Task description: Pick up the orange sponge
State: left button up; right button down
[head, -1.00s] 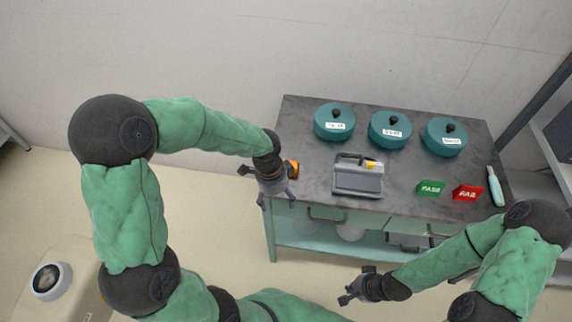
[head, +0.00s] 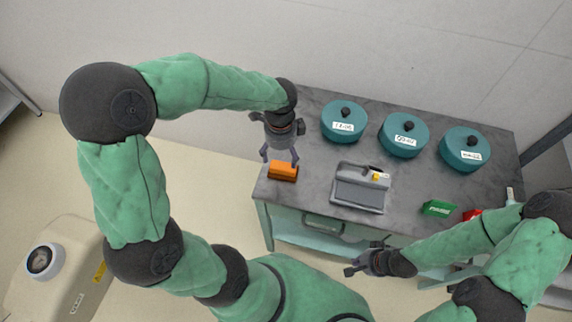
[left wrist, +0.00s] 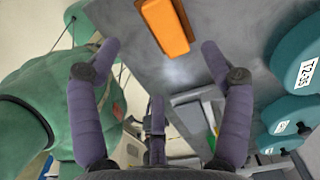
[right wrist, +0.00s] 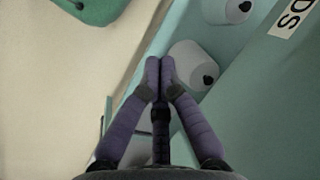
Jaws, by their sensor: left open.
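The orange sponge (head: 283,171) lies on the cart top (head: 318,140) near its left front corner. It also shows in the left wrist view (left wrist: 165,25), at the top, beyond the fingertips. My left gripper (head: 280,158) is open and empty, just behind the sponge in the head view, with its fingers pointing toward it. In the left wrist view (left wrist: 157,55) the fingers are spread wide and the sponge appears between their lines, apart from them. My right gripper (head: 352,263) is in front of the cart. In the right wrist view (right wrist: 160,68) its fingertips meet with nothing between them.
A grey device (head: 358,188) stands right of the sponge. Three teal lidded pots (head: 345,120) line the back. A green block (head: 438,208) and a partly hidden red block (head: 471,215) are at the right. The cart top between sponge and device is clear.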

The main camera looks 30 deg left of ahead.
aim_at(283, 168)
pick_arm(q)
notch_tip(283, 168, down, 5)
jog(key=shift+r+b, duration=0.1)
jog(key=shift+b, duration=0.7)
jog(key=f+b, duration=0.1)
jog(key=f, duration=0.1)
jog(key=f+b, duration=0.1)
jog(key=f, duration=0.1)
jog(key=shift+w+d+f+b, duration=0.1)
jog(key=shift+w+f+b, duration=0.1)
jog(key=shift+f+b, duration=0.15)
jog(key=c, duration=1.3)
